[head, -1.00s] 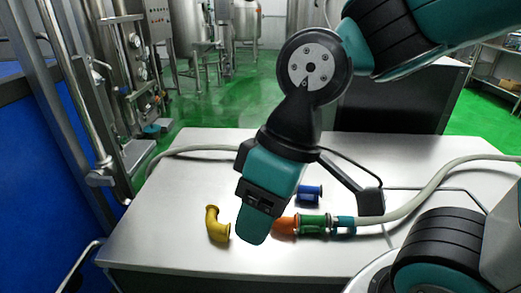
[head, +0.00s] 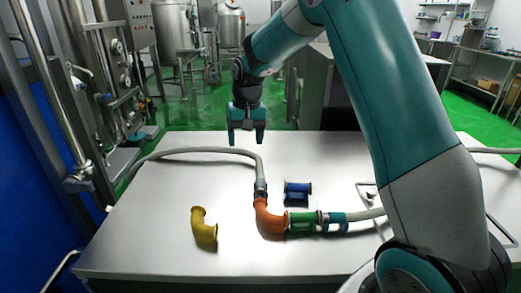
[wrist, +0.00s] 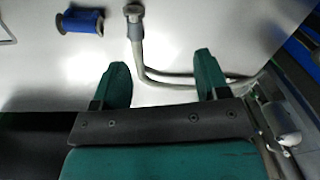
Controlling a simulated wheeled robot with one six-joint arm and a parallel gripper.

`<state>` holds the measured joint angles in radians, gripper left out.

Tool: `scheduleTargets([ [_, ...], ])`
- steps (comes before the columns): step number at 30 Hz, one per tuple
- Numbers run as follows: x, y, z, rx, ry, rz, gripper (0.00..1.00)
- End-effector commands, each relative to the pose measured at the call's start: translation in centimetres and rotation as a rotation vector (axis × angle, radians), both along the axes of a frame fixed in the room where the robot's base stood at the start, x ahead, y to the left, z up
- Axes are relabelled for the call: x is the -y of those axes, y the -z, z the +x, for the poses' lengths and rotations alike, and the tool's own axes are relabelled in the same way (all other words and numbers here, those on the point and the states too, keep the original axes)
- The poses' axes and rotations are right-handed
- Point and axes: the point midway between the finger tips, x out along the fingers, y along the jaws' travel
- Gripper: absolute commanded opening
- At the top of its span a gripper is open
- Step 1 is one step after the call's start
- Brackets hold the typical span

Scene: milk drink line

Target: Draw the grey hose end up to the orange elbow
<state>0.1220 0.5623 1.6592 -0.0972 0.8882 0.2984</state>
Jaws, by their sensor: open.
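The grey hose (head: 200,151) comes in from the left, bends, and runs toward me to its metal end fitting (head: 260,188). That fitting is at the upper opening of the orange elbow (head: 268,217); they appear to touch, but I cannot tell whether they are fully seated. My gripper (head: 246,141) is open and empty, behind the hose near the table's back edge. In the wrist view my gripper (wrist: 161,68) has its fingers spread. The hose (wrist: 138,55) and its end fitting (wrist: 133,12) show beyond them; the elbow is out of that view.
A green sight piece (head: 302,223) and a teal clamp (head: 334,220) join the elbow to another hose (head: 366,214) on the right. A blue spool piece (head: 297,193) stands behind them. A yellow elbow (head: 204,229) lies at left. The table's (head: 150,240) front left is clear.

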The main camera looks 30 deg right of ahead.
Motion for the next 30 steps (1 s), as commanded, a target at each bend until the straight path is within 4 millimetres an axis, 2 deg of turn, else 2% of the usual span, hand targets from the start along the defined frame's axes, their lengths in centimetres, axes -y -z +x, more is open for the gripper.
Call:
scheduleTargets([
  [1, 1.9, 2.0, 1.2, -0.013, 0.058, -0.011, 0.68],
  [3, 4.0, 3.6, 2.4, -0.025, 0.128, -0.026, 0.68],
  [6, 6.2, 5.3, 3.4, -0.036, 0.2, -0.041, 0.68],
  [9, 7.3, 6.2, 3.9, -0.042, 0.238, -0.05, 0.68],
  [23, 7.7, 6.8, 4.1, -0.045, 0.251, -0.052, 0.68],
  [26, 7.7, 7.6, 4.0, -0.046, 0.251, -0.052, 0.68],
  [30, 7.7, 9.8, 4.0, -0.048, 0.25, -0.052, 0.68],
])
